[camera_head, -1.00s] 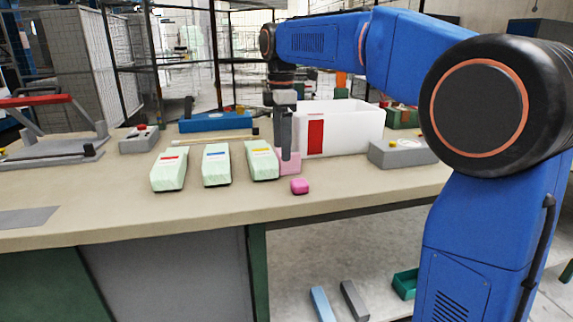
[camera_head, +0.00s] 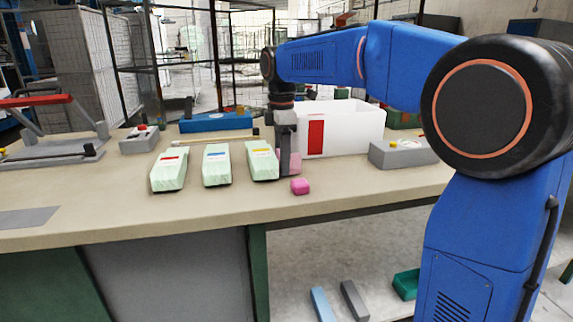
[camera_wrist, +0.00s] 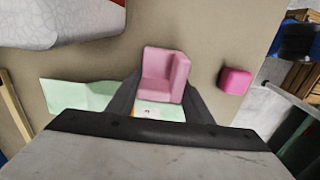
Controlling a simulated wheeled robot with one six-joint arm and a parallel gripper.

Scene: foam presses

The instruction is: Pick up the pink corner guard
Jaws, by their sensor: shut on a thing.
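The pink corner guard (camera_wrist: 160,70) is a pale pink L-shaped block, seen between the fingers in the wrist view. In the head view the pink corner guard (camera_head: 294,162) shows partly behind my gripper, on the bench top. My gripper (camera_wrist: 158,98) is lowered over it with a dark finger on each side, shut on it. In the head view my gripper (camera_head: 286,165) points straight down, just right of a pale green pack with a yellow label (camera_head: 262,161). I see no gap between the guard and the bench.
A small bright pink block (camera_head: 300,186) lies close by, nearer the bench's front edge; it also shows in the wrist view (camera_wrist: 235,80). A white bin with a red panel (camera_head: 350,130) stands behind. Two more green packs (camera_head: 216,165) lie left. A grey box (camera_head: 402,153) is right.

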